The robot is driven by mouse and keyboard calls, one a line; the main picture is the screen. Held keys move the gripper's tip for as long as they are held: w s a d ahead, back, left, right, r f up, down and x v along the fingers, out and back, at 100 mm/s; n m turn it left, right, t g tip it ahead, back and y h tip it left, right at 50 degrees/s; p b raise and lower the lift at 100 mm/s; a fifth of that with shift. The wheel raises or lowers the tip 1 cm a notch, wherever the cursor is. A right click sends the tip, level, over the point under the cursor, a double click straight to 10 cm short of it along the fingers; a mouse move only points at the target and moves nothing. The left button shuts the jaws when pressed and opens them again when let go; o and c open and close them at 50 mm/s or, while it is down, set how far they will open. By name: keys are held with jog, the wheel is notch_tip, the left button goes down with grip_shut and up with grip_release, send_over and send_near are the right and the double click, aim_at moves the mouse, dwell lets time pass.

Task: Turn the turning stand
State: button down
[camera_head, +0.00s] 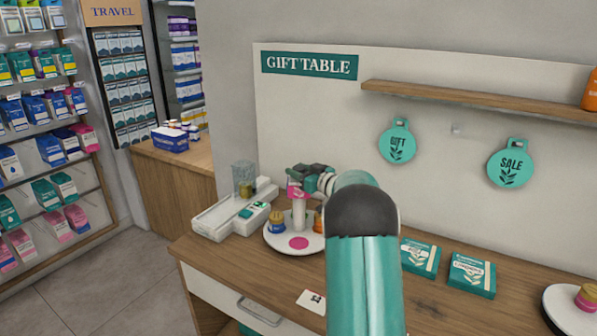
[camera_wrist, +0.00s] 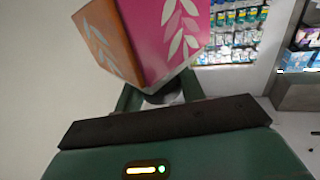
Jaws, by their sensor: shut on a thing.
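The turning stand (camera_head: 282,246) is a round white plate on the wooden counter, with a white post (camera_head: 299,213) and a pink spot. My gripper (camera_head: 312,180) is at the top of the post. In the wrist view, a pink and orange block with white leaf prints (camera_wrist: 160,40) fills the top, and my gripper's fingers (camera_wrist: 160,92) are shut on the stand's top there. The block hides the exact contact. My arm hides part of the plate's right side.
A white device with a clear cup (camera_head: 230,210) stands left of the stand. A small card (camera_head: 311,301) lies in front. Two teal boxes (camera_head: 472,276) and another round plate (camera_head: 571,312) are to the right. A shelf (camera_head: 480,103) and round teal signs are on the wall behind.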

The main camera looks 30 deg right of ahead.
jog(key=shift+r+y, duration=0.2)
jog(key=shift+y, duration=0.1)
jog(key=shift+n+g+y, duration=1.1)
jog(key=shift+n+y, duration=0.5)
jog(key=shift+y, duration=0.45)
jog(key=shift+n+g+y, duration=1.1)
jog(key=shift+n+y, duration=0.5)
jog(key=shift+y, duration=0.75)
jog(key=shift+w+d+n+g+y, duration=0.1)
jog(key=shift+n+g+y, duration=0.2)
jog(key=shift+n+g, duration=0.25)
jog(key=shift+d+r+n+g+y, duration=0.1)
jog(key=shift+d+n+g+y, duration=0.1)
jog(key=shift+n+g+y, duration=0.2)
jog(key=shift+a+n+g+y, duration=0.2)
jog(key=shift+n+g+y, duration=0.15)
jog(key=shift+g, duration=0.1)
jog(key=c, duration=0.9)
grip_release()
jog(key=shift+f, duration=0.2)
jog(key=shift+a, duration=0.1)
